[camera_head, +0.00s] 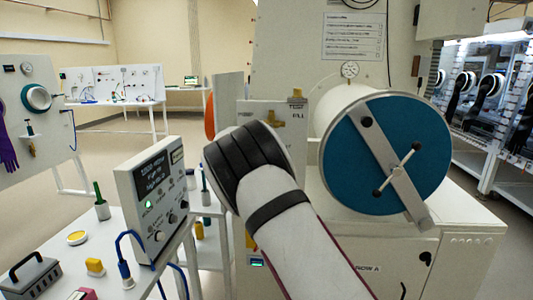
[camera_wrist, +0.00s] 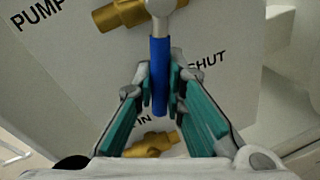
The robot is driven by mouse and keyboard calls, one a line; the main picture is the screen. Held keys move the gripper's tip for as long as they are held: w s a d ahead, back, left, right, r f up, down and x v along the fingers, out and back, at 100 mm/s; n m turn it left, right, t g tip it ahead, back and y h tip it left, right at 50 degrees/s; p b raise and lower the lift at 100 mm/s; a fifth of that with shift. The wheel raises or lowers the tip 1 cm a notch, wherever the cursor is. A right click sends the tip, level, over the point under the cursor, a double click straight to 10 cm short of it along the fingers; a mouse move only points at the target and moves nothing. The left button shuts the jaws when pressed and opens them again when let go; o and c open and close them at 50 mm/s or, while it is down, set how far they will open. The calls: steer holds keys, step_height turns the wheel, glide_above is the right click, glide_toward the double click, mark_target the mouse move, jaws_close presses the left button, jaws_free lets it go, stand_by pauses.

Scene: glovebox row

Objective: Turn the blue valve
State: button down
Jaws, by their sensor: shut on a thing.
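The blue valve's lever handle (camera_wrist: 159,52) shows in the wrist view, running down from a silver pivot on a brass body (camera_wrist: 118,14). My gripper (camera_wrist: 160,88) has its teal fingers on both sides of the blue handle, shut on it. The handle lies roughly upright in this view. In the head view my arm covers the blue valve and my gripper.
A second brass fitting (camera_wrist: 152,145) sits below the handle, with PUMP, IN and SHUT lettering nearby. A large round blue door (camera_head: 350,175) with a bar stands right of my arm. A control box (camera_head: 150,195) stands on a cluttered white table at left.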

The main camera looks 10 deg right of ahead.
steer(key=shift+w+a+r+m+y+b, duration=0.15)
steer(key=shift+a+r+m+y+b, duration=0.25)
steer(key=shift+m+b, duration=0.8)
steer(key=shift+w+a+r+m+y+b, duration=0.2)
steer(key=shift+a+r+m+b, duration=0.35)
steer(key=shift+m+b, duration=0.7)
steer(key=shift+w+a+r+m+y+b, duration=0.15)
steer(key=shift+a+r+m+y+b, duration=0.3)
steer(key=shift+m+b, duration=0.75)
steer(key=shift+a, duration=0.15)
steer(key=c, duration=1.6)
jaws_free()
steer(key=shift+c, duration=0.2)
steer(key=v, duration=1.2)
